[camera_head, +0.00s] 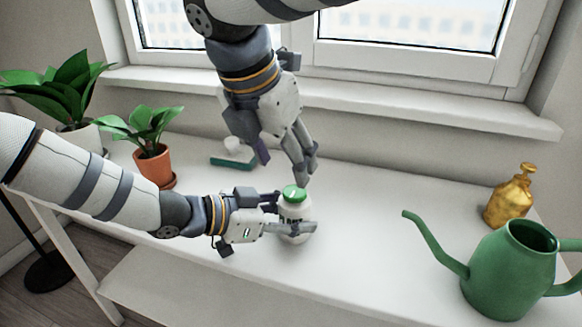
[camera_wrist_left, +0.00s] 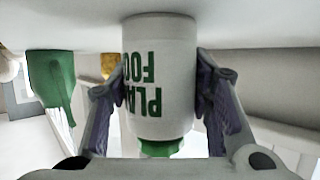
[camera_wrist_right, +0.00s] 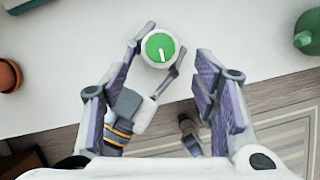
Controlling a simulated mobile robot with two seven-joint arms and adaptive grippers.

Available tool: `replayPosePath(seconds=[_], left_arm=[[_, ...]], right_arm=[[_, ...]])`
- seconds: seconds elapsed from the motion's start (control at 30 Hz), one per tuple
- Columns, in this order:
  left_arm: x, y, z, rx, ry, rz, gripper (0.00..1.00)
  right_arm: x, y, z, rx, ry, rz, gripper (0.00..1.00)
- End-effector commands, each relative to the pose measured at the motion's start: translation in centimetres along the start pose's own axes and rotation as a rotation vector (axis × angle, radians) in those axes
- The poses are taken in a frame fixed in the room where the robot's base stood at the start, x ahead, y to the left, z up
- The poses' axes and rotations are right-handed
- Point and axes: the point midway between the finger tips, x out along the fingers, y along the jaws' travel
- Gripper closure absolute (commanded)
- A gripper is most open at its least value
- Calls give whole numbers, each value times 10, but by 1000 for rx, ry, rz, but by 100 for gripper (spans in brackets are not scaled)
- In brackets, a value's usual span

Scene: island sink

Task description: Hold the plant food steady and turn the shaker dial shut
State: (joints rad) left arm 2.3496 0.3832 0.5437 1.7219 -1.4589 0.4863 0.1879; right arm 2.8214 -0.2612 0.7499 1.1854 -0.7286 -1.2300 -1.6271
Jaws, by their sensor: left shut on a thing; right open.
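The plant food shaker (camera_head: 293,212) is a white bottle with green lettering, upright on the white table. Its green dial (camera_head: 292,193) bears a white mark, which points down and slightly right in the right wrist view (camera_wrist_right: 160,46). My left gripper (camera_head: 290,219) is shut on the bottle's sides; the left wrist view, which is upside down, shows a finger on each side of the bottle (camera_wrist_left: 160,75). My right gripper (camera_head: 306,176) is open and empty, pointing down just above and behind the dial. In the right wrist view the dial lies beyond its spread fingers (camera_wrist_right: 163,75).
A green watering can (camera_head: 508,270) and a gold spray bottle (camera_head: 511,197) stand at the right. A potted plant (camera_head: 154,165) and a larger one (camera_head: 78,138) stand at the left. A green and white item (camera_head: 233,155) lies behind my right gripper. The table between shaker and can is clear.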

Motion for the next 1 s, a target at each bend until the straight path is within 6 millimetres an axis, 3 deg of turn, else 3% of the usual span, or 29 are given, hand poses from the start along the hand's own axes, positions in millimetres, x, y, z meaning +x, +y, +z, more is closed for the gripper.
replayPosePath(seconds=[0.1,0.23,0.63,0.67,0.77,1.0], left_arm=[[0,0,1,-1,-1,0,85],[0,0,0,-1,-1,0,85],[0,0,0,0,-1,0,85],[0,0,0,0,-1,0,52],[0,0,0,0,-1,0,30],[0,0,0,0,0,0,30]], right_arm=[[-28,0,0,-1,-3,1,46],[-47,0,0,-1,-1,0,46],[-52,0,0,-1,1,-2,46],[-52,0,0,-1,1,-2,46],[-52,0,0,-1,1,-2,46],[-52,0,0,-1,0,-2,46]])
